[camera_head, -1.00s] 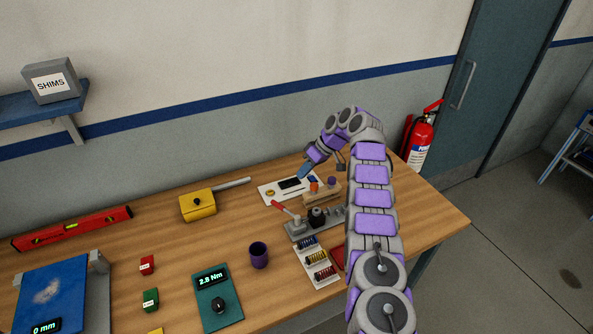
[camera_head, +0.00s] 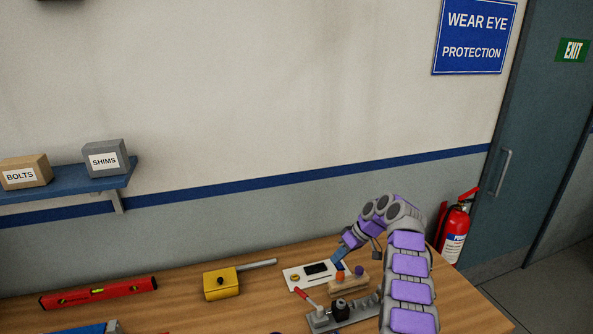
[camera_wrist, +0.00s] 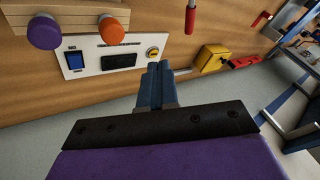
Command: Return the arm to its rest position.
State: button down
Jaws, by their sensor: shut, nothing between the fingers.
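My arm reaches over the right part of the wooden workbench, bent at the elbow, with purple and grey links. My gripper (camera_head: 340,256) points down and left at the white panel (camera_head: 293,278) near the bench's back edge. In the wrist view my gripper (camera_wrist: 158,68) has its blue fingers together with nothing between them. The fingertips show close to the lower edge of the white panel (camera_wrist: 90,70) there; I cannot tell whether they touch it. The panel carries a blue switch, a dark display and a yellow round button.
A wooden block with orange and purple knobs (camera_head: 348,286) and a red-handled clamp (camera_head: 330,318) stand near my arm. A yellow box with a rod (camera_head: 222,285) and a red level (camera_head: 98,293) lie leftward. A fire extinguisher (camera_head: 456,228) stands by the door.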

jog(key=s+a+r+m+h+b, duration=0.1)
jog(key=s+a+r, duration=0.2)
jog(key=r, duration=0.2)
jog(key=s+a+r+m, duration=0.2)
jog(key=s+a+r, duration=0.1)
jog(key=s+r, duration=0.15)
jog(key=s+a+r+m+h+b, duration=0.1)
jog(key=s+r, duration=0.1)
jog(key=s, duration=0.4)
jog(key=s+a+r+g, duration=0.1)
jog(key=s+r, duration=0.1)
jog(key=s, duration=0.3)
jog(key=s+a+r+m+h+b, duration=0.1)
jog(key=s+r, duration=0.2)
jog(key=s, duration=0.3)
jog(key=s+d+f+m+h+b, duration=0.1)
jog(key=s+d+f+h, duration=0.1)
jog(key=s, duration=1.4)
jog(key=s+d+f+m+g+h, duration=0.1)
jog(key=s+f, duration=0.3)
jog(key=s, duration=1.3)
jog(key=shift+s+d+f+m+h+b, duration=0.15)
jog(key=shift+d+f+m+h+b, duration=0.25)
jog(key=shift+d, duration=0.15)
jog(key=shift+a, duration=0.35)
jog(key=shift+d, duration=0.2)
